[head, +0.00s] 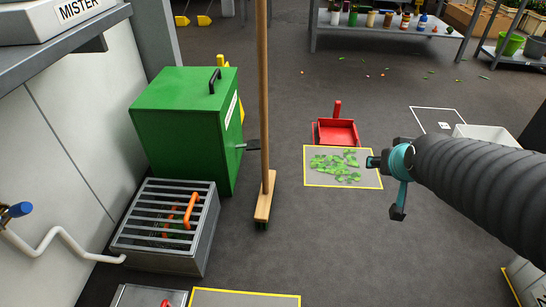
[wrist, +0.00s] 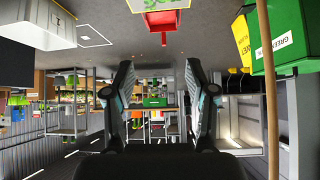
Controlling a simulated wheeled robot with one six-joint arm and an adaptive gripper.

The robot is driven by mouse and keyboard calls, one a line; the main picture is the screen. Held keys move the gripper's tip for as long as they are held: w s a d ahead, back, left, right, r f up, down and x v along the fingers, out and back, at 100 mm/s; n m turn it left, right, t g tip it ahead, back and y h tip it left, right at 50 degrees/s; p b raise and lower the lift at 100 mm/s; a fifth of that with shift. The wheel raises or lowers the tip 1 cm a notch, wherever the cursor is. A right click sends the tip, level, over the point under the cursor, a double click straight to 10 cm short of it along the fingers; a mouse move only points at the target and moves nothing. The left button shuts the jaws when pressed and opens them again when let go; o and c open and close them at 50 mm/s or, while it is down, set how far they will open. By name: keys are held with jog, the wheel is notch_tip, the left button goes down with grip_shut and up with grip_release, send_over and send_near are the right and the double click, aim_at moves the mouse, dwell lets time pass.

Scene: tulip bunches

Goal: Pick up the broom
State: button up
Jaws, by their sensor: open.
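The broom (head: 263,110) stands upright on the floor, with a long wooden handle and a wooden head with dark green bristles. Its head is just right of the green box, and the top of the handle runs out of the head view. In the wrist view the broom handle (wrist: 270,110) runs along the right side. My gripper (head: 388,186) is to the right of the broom, clear of it. In the wrist view my gripper (wrist: 161,95) shows two fingers spread apart with nothing between them.
A green box (head: 170,130) and a slatted grey crate (head: 150,255) stand left of the broom. A red dustpan (head: 336,132) lies behind a yellow-edged square of green scraps (head: 343,178). A shelf with pots (head: 390,40) stands at the back. Floor between broom and gripper is mostly free.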

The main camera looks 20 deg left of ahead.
jog(key=w+a+f+n+t+y, duration=0.2)
jog(key=w+a+f+t+y, duration=0.15)
jog(key=w+a+f, duration=1.2)
jog(key=n+t+y, duration=0.3)
jog(key=y, duration=0.2)
send_near(266, 173)
jog(key=x, duration=0.4)
jog(key=r+x, duration=0.1)
jog(key=x, duration=0.1)
jog(key=shift+d+p, duration=0.15)
jog(key=shift+p, duration=0.2)
jog(key=shift+f+b+x, duration=0.2)
jog(key=shift+f+x, duration=0.05)
jog(key=shift+x, duration=1.1)
jog(key=shift+f+b+x, duration=0.2)
jog(key=shift+x, duration=1.1)
jog(key=shift+r, duration=0.1)
grip_shut()
